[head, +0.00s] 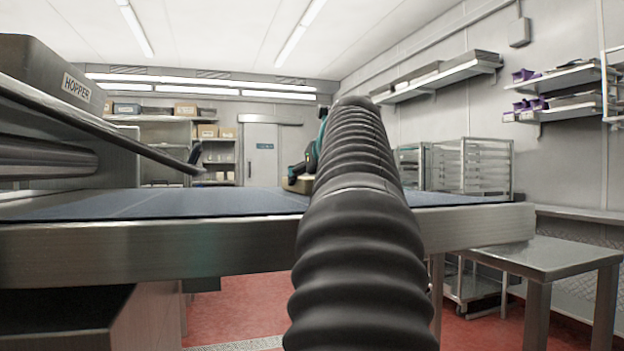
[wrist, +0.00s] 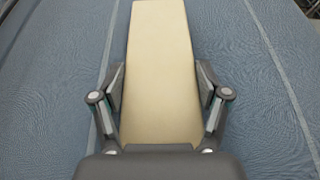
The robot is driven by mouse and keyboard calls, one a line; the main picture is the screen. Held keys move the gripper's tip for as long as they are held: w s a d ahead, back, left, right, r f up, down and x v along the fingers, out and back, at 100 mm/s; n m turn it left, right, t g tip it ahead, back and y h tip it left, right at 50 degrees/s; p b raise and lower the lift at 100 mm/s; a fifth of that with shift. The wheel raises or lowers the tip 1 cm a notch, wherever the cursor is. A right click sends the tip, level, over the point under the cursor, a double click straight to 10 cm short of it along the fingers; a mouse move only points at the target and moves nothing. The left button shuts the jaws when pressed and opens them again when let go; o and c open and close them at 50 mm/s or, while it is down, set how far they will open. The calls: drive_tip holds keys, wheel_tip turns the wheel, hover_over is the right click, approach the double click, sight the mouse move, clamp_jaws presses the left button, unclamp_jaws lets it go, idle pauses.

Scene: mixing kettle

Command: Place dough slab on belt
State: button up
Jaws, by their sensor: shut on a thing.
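The dough slab (wrist: 162,75) is a long pale yellow block in the wrist view, lying lengthwise away from me between the fingers. My gripper (wrist: 161,92) has one finger on each side of it and is shut on the slab. The blue belt (wrist: 55,85) spreads under and around the slab; whether the slab touches it cannot be told. In the head view the belt (head: 150,203) runs across a steel frame. The gripper (head: 312,160) is mostly hidden there behind my black ribbed arm, with a small pale bit of slab (head: 298,185) showing at its left.
A hopper (head: 70,85) with a sloping edge stands over the belt's left part. A steel table (head: 545,255) is at the right, below belt height. Wire racks (head: 470,165) stand behind. The belt near the slab looks clear.

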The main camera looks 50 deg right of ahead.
drive_tip(key=o, duration=1.6)
drive_tip(key=shift+r, duration=0.15)
drive_tip(key=v, duration=1.2)
drive_tip(key=shift+a+p, duration=0.1)
drive_tip(key=shift+p, duration=0.25)
